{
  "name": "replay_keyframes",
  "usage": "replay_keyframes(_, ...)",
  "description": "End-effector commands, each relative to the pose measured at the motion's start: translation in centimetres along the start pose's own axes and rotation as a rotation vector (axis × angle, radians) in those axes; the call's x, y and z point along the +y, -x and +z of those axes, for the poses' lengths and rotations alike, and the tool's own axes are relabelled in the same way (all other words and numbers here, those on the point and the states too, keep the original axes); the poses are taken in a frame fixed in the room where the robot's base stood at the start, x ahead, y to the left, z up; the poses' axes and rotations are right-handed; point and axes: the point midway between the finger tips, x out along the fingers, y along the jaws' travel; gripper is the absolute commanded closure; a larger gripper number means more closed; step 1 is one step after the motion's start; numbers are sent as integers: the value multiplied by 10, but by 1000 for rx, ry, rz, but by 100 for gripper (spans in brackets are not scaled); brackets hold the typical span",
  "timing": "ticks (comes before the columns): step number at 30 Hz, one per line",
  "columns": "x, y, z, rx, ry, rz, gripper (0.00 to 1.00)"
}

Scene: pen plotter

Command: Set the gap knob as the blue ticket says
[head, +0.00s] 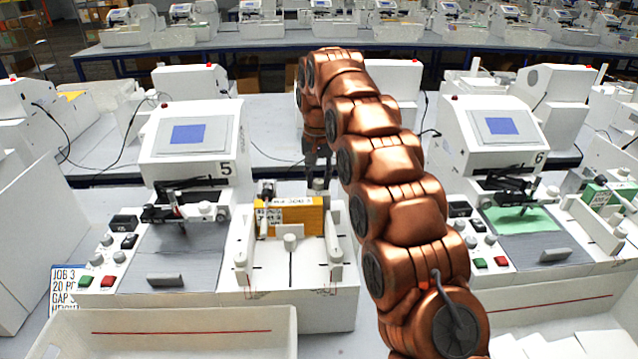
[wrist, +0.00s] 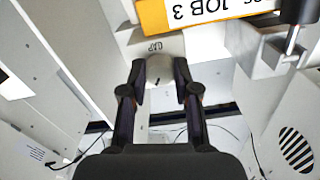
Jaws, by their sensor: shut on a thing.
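My gripper (head: 318,184) reaches down behind the yellow pad at the plotter marked 5. In the wrist view, my gripper (wrist: 161,84) is shut on a pale round knob (wrist: 160,72), one finger on each side. A short dark mark shows on the knob. The label GAP (wrist: 154,46) is printed on the white housing just beyond it.
The yellow pad (head: 300,217) sits in the white feeder (head: 240,285); its JOB 3 label (wrist: 195,12) is close to my fingers. Plotter 5 (head: 160,140) stands left, plotter 6 (head: 470,110) right. A white bin (head: 190,345) is in front. Dark cables hang behind.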

Motion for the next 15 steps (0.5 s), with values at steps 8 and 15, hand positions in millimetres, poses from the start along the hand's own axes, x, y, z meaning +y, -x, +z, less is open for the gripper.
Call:
replay_keyframes(8,0,-1,0,0,134,0,100)
replay_keyframes(15,0,0,0,-1,179,0,100)
